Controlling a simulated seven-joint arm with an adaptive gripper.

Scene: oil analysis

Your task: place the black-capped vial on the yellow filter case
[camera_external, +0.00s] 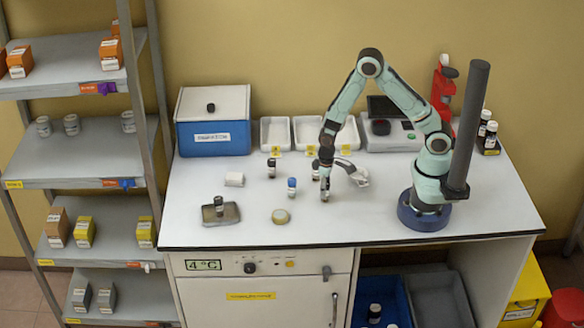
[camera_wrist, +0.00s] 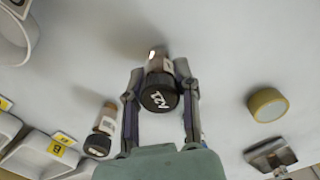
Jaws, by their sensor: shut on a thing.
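My gripper (camera_external: 325,192) points down over the middle of the bench. In the wrist view my gripper (camera_wrist: 159,88) is shut on a black-capped vial (camera_wrist: 158,96) with white marks on its cap. I cannot tell whether the vial's base touches the bench. The round yellow filter case (camera_external: 281,216) lies flat near the front edge, left of my gripper. It also shows in the wrist view (camera_wrist: 267,105), right of the fingers, with nothing on its top.
Another dark-capped vial (camera_wrist: 100,130) stands close beside the fingers. A blue-capped vial (camera_external: 292,187), a vial (camera_external: 272,168) and a white cylinder (camera_external: 234,179) stand left. White trays (camera_external: 275,135) line the back.

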